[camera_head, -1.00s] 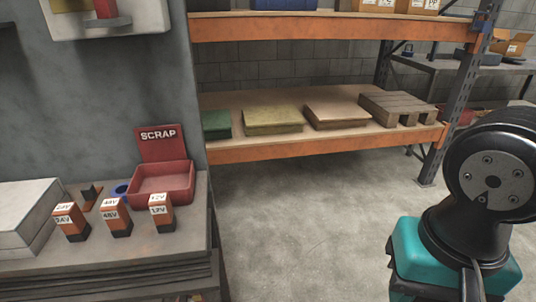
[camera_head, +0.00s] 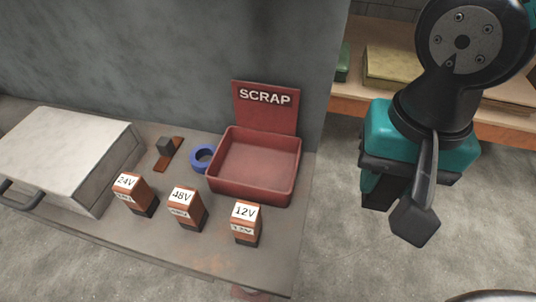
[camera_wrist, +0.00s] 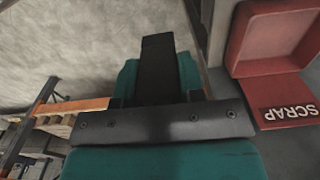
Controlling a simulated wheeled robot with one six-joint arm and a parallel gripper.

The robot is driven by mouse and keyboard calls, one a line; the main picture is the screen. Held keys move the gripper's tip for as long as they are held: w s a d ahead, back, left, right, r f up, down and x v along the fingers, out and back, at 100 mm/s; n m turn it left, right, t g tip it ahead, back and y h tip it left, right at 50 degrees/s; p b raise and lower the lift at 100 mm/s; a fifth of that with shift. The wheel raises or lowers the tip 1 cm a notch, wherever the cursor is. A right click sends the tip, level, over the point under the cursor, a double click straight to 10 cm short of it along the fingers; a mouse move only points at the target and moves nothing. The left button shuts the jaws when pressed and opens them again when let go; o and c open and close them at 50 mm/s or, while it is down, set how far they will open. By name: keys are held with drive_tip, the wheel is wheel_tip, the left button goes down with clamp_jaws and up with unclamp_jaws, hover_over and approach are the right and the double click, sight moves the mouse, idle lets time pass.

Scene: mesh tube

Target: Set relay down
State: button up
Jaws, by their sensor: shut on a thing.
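My gripper (camera_head: 400,205) hangs over the floor to the right of the bench, clear of it. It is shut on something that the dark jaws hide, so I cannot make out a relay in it. The wrist view shows the gripper (camera_wrist: 158,70) as a dark shape against the teal body. Three orange relays with black bases stand on the bench: 24V (camera_head: 133,192), 48V (camera_head: 186,207) and 12V (camera_head: 246,221). A red tray marked SCRAP (camera_head: 252,190) is behind them; it also shows in the wrist view (camera_wrist: 275,65).
The grey bench (camera_head: 205,245) has bare space at its front. A white case with a handle (camera_head: 65,150) is at its left. A blue ring (camera_head: 202,157) and a dark block on a brown strip (camera_head: 167,150) lie near the tray. Shelving (camera_head: 375,90) stands at the back right.

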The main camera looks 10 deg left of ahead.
drive_tip(key=w+a, duration=0.4)
drive_tip(key=a, duration=1.1)
drive_tip(key=shift+d+f, duration=0.1)
drive_tip(key=shift+f, duration=3.4)
drive_tip(key=shift+f, duration=0.1)
drive_tip(key=o, duration=0.5)
drive_tip(key=shift+f, duration=0.1)
drive_tip(key=shift+o, duration=0.8)
wheel_tip(320, 180, up, 8)
drive_tip(key=shift+p, duration=0.4)
